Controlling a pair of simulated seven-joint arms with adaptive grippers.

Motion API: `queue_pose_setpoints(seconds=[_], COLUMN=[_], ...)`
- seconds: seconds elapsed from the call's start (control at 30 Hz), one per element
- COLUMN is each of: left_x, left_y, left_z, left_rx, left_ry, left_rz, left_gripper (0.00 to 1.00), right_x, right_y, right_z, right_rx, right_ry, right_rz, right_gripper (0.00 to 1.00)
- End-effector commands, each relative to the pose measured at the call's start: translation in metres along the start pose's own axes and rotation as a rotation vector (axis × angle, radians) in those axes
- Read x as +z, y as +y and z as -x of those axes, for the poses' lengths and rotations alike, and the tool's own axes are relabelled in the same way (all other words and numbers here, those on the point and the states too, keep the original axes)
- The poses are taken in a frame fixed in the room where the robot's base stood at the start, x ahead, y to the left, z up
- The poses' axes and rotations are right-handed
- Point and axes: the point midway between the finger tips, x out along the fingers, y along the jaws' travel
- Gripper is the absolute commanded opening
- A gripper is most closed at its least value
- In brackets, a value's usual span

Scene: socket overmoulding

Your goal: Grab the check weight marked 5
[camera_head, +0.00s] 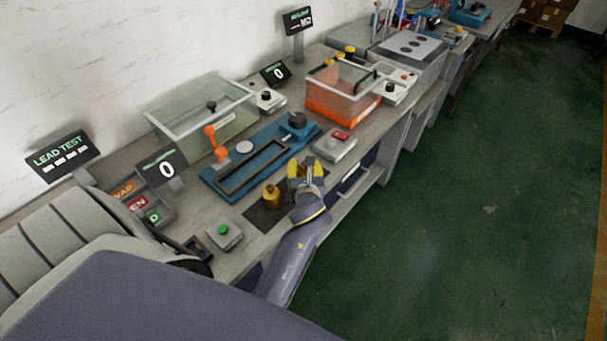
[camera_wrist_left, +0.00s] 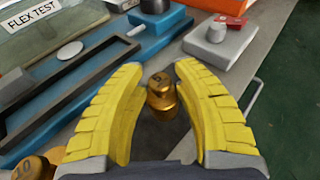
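A brass check weight (camera_wrist_left: 162,98) stands upright on a dark mat, between and a little beyond my left gripper's fingers in the left wrist view. The mark on its top is too small to read surely. A second brass weight (camera_wrist_left: 33,167), marked 10, is at the lower left corner there. It also shows in the head view (camera_head: 271,196), left of my gripper. My left gripper (camera_head: 305,169) has yellow fingers, spread open and empty above the mat (camera_head: 258,217); in the head view it hides most of the first weight. My right gripper is not in view.
A blue test fixture (camera_head: 215,182) lies behind the mat. A grey box with a red top (camera_head: 335,147) stands right of the gripper, and a green-button box (camera_head: 224,235) to the left. An orange bin (camera_head: 342,103) and a clear bin (camera_head: 205,117) stand farther back.

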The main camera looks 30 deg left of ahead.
Motion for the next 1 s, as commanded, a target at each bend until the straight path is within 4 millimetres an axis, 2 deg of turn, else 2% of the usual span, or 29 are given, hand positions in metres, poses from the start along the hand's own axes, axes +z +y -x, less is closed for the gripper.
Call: queue_pose_setpoints(seconds=[0.03, 0.17, 0.77, 0.87, 1.0], left_x=[-0.001, -0.002, -0.005, 0.001, 0.023], left_y=[0.0, 0.0, 0.0, 0.0, 0.0], left_z=[0.0, 0.0, 0.001, 0.003, 0.009], left_rx=[0.0, 0.0, 0.001, 0.001, 0.0], left_ry=[0.002, 0.004, 0.014, 0.013, 0.007], left_rz=[-0.001, -0.001, -0.004, -0.004, -0.001], left_gripper=[0.14, 0.0, 0.0, 0.0, 0.0], right_x=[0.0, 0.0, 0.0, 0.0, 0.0], right_y=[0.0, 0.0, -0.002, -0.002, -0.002], right_z=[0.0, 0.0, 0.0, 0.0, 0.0], right_rx=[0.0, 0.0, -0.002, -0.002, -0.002], right_ry=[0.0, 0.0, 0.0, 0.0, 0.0], right_rz=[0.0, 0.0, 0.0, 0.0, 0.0], right_gripper=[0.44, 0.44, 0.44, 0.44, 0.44])
